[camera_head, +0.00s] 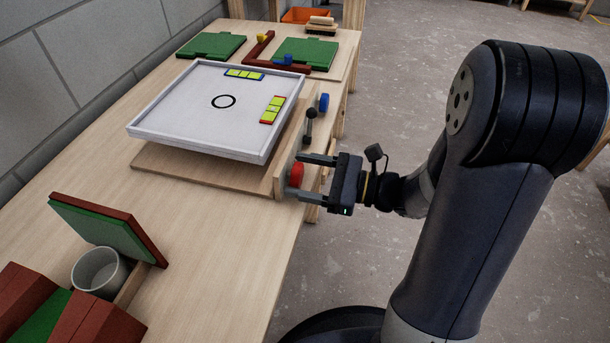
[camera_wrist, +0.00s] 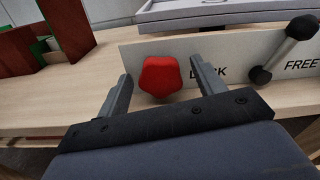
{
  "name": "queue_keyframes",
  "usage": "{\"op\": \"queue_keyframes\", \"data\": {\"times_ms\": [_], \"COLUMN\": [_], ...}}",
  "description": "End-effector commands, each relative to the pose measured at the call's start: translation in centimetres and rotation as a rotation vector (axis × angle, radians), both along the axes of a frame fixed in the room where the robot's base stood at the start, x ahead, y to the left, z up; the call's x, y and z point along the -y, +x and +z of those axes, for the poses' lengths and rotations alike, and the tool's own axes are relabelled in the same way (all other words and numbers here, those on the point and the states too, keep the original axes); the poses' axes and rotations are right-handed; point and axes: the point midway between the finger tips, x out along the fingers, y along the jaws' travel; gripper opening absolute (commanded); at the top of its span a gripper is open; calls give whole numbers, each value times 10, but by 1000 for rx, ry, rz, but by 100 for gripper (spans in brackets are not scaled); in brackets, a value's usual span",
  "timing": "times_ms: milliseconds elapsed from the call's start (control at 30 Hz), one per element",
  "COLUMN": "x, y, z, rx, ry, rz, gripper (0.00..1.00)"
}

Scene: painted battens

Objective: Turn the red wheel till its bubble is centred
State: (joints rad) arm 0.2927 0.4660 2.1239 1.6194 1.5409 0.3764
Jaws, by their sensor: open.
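The red wheel (camera_head: 296,174) is on the front panel (camera_wrist: 225,55) below the white tilting tray (camera_head: 185,115); it shows lobed in the wrist view (camera_wrist: 161,76). My gripper (camera_head: 308,178) is open, its fingers either side of the wheel; I cannot tell whether they touch it. In the wrist view my gripper (camera_wrist: 160,68) has clear gaps beside the wheel. A yellow-green vial with red ends (camera_head: 272,110) lies on the tray's right side; its bubble is too small to place. Another vial with blue ends (camera_head: 244,74) lies at the far edge.
A black-knobbed lever (camera_wrist: 285,50) sits right of the wheel, between panel words LOCK, partly hidden, and FREE. A blue wheel (camera_head: 323,102) is farther along. A grey cup (camera_head: 99,271) stands among green and red-brown battens (camera_head: 105,227).

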Motion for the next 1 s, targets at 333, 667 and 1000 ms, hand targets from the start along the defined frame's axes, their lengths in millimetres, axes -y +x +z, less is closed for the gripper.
{"op": "queue_keyframes", "data": {"times_ms": [333, 667, 1000], "x": [0, 0, -1], "y": [0, 0, 0], "z": [0, 0, -2], "rx": [0, 0, 82], "ry": [0, 0, -30], "rz": [0, 1, 1], "gripper": [58, 31, 20]}}
